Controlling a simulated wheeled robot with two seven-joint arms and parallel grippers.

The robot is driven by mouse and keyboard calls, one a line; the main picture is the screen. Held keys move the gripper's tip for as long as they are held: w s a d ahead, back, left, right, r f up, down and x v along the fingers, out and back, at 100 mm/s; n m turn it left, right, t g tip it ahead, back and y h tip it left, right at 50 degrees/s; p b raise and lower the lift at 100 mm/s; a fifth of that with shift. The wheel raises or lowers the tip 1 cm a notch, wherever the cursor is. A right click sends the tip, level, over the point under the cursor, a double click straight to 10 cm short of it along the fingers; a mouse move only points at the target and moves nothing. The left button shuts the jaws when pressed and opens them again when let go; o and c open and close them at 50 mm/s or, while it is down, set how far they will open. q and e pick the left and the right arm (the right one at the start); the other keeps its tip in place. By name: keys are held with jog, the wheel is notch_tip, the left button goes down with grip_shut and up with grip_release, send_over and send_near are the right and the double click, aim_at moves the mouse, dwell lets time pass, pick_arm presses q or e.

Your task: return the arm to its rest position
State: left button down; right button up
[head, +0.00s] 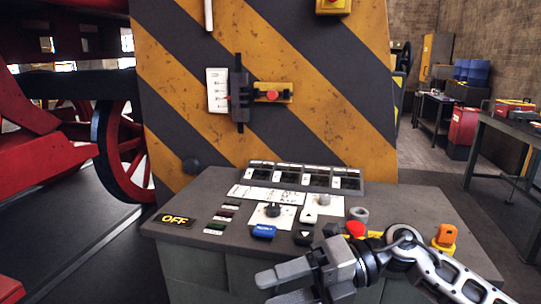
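My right arm (440,272) comes in from the lower right. My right gripper (268,289) is at the bottom centre, in front of and over the near edge of the grey control desk (188,192). Its fingers point left with a gap between them, and nothing shows in the gap. The lower finger is partly cut off by the picture's bottom edge. My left arm and gripper are not in view.
The desk carries an OFF sign (174,220), a blue switch (263,231), a red button (355,229) and an orange switch (445,236). A striped panel (300,120) rises behind. A red wheel (122,150) stands left, a workbench (510,125) right.

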jog(key=w+d+f+m+t+h, duration=0.15)
jog(key=f+m+t, duration=0.25)
jog(key=m+t, duration=0.8)
jog(key=w+d+f+m+t+h, duration=0.1)
jog(key=d+f+m+t+h, duration=0.2)
jog(key=m+t, duration=0.9)
jog(key=s+d+f+m+g+h, duration=0.3)
jog(key=s+d+f+m+g, duration=0.1)
jog(key=f, duration=0.6)
jog(key=s+d+f+m+g+h, duration=0.4)
jog(key=s+f+m+g, duration=0.2)
jog(key=s+f+m, duration=0.3)
jog(key=shift+s+d+f+m, duration=0.2)
jog(key=shift+s+f+m, duration=0.1)
jog(key=shift+f+m, duration=0.45)
jog(key=shift+h, duration=0.25)
